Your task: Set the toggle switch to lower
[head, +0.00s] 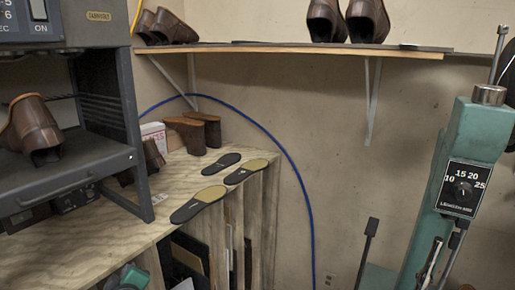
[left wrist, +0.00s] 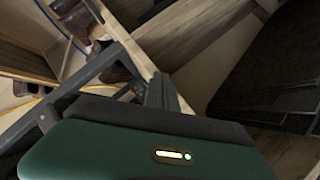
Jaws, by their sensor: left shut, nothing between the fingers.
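The teal stitching machine (head: 460,150) stands at the right in the head view. Its black dial plate (head: 463,189) is marked 10, 15, 20 and 25, with a small dark control in the middle. I cannot tell for certain which part is the toggle switch. Below the plate is a dark lever (head: 454,243). My left gripper (left wrist: 160,92) shows in the left wrist view beyond its green housing, shut and empty, near the grey rack frame. A green part of my left arm shows at the bottom left of the head view. My right gripper is not in view.
A grey rack machine (head: 136,140) with a brown shoe stands on the wooden bench (head: 105,232) at left. Black soles (head: 199,204) lie on the bench. A shelf (head: 290,48) with shoes runs along the wall. A black-knobbed lever (head: 367,240) stands left of the teal machine.

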